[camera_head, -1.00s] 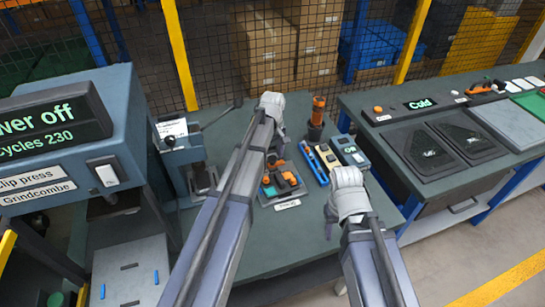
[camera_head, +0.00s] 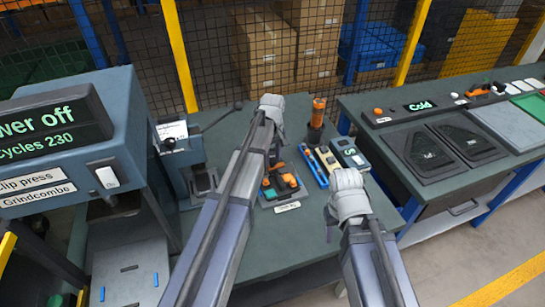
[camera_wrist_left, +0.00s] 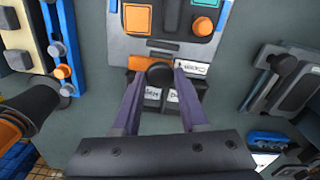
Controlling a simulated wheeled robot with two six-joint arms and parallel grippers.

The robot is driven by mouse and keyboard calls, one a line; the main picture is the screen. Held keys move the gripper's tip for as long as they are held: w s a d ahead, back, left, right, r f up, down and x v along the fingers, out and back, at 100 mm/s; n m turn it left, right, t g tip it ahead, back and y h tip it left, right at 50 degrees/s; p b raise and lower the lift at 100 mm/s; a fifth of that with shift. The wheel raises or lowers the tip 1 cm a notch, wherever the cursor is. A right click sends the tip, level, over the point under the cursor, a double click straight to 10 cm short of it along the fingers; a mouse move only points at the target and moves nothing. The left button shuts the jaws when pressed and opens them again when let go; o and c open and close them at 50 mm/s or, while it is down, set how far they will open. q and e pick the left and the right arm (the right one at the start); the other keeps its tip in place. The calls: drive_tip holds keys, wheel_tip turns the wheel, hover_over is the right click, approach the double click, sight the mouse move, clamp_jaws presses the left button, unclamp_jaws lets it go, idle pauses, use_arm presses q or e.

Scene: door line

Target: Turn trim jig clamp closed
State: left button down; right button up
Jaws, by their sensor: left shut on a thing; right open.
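The trim jig (camera_head: 284,186) sits on the green-grey bench, with orange and teal parts on a grey plate and a small label at its front. It also shows at the top of the left wrist view (camera_wrist_left: 165,46). In that view my left gripper (camera_wrist_left: 160,74) has its fingers on both sides of a round black knob (camera_wrist_left: 160,76) at the jig's edge and is shut on it. In the head view my left wrist and forearm partly cover the jig and hide the fingertips. My right gripper (camera_head: 349,192) is open and apart from the jig, to its right; its fingers are mostly hidden.
A clip press (camera_head: 50,140) stands at the left, its display showing power off. A lever device (camera_head: 185,155) stands left of the jig. An orange-topped tool (camera_head: 317,112) and a tray of small parts (camera_head: 320,165) are at the right. The front bench is clear.

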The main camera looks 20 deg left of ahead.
use_arm(q)
drive_tip(key=shift+m, duration=0.3)
drive_tip(key=m, duration=0.8)
drive_tip(key=shift+m, duration=0.3)
drive_tip(key=m, duration=0.4)
drive_tip(key=shift+m, duration=2.2)
drive_tip(key=shift+c, duration=2.2)
unclamp_jaws()
